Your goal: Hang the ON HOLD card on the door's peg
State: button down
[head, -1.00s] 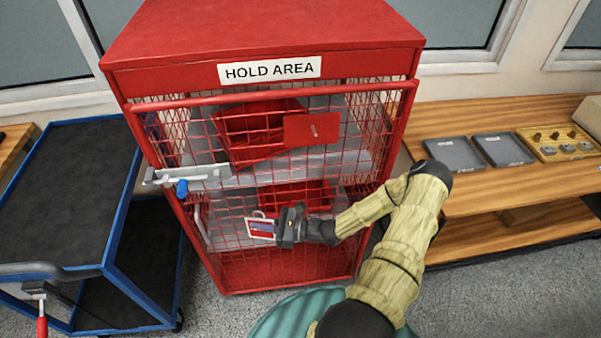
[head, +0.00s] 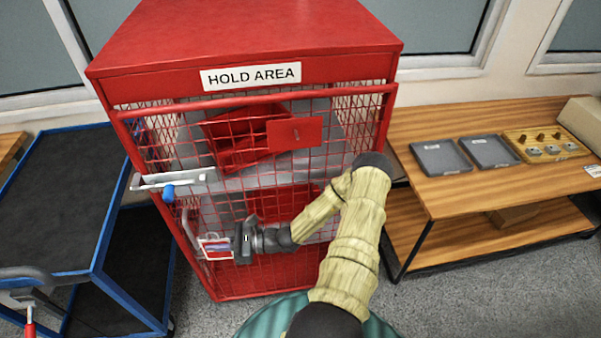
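The ON HOLD card (head: 215,247) is a small white, red and blue card with a loop at its top. It is at the end of my gripper (head: 236,246), which appears shut on its right side. Card and gripper are in front of the lower left of the red mesh door (head: 275,218); whether they touch the mesh I cannot tell. A red plate (head: 295,132) on the upper door carries a small peg (head: 296,134), above and right of my gripper. The plate has nothing hanging on it. The fingertips are small and partly hidden.
The red HOLD AREA cage (head: 250,76) holds red bins (head: 235,150) behind the mesh. A latch bar with a blue knob (head: 168,192) and a door handle stick out at left. A blue-framed cart (head: 60,190) stands left, a wooden bench (head: 480,190) with trays right.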

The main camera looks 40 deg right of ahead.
jog(key=s+d+r+m+t+h+p, duration=0.1)
jog(key=s+d+r+p, duration=0.5)
jog(key=d+r, duration=0.4)
jog(key=s+d+r+m+t+h+p, duration=0.1)
jog(key=s+d+r+p, duration=0.5)
jog(key=d+r, duration=0.5)
notch_tip(320, 180, up, 3)
jog(key=shift+s+d+r+t+p, duration=0.1)
jog(key=shift+s+d+t+p, duration=0.2)
jog(key=shift+p, duration=0.6)
jog(key=shift+w+d, duration=0.1)
jog(key=shift+w, duration=0.1)
